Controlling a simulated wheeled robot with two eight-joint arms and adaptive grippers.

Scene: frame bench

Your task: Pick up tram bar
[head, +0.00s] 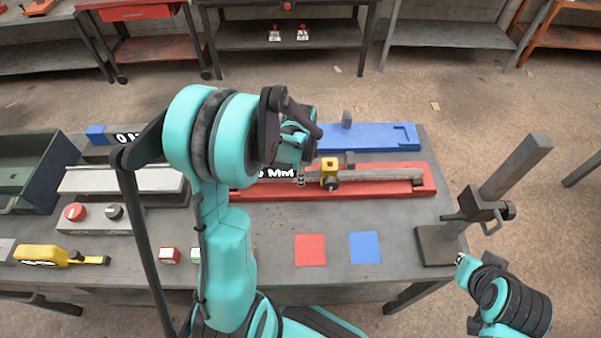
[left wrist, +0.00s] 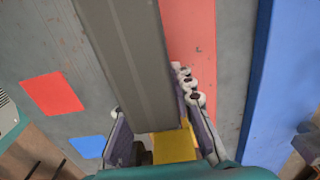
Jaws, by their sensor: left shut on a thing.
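The tram bar (head: 385,175) is a long grey bar with a yellow block (head: 329,172) on it. It lies along or just over the red cradle (head: 420,189); I cannot tell whether it touches.
A blue cradle (head: 380,136) lies behind the red one. Red (head: 310,250) and blue (head: 365,248) squares mark the clear front of the bench. A grey post stand (head: 510,170) is at right. A button box (head: 95,220) and yellow tool (head: 45,255) sit at left.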

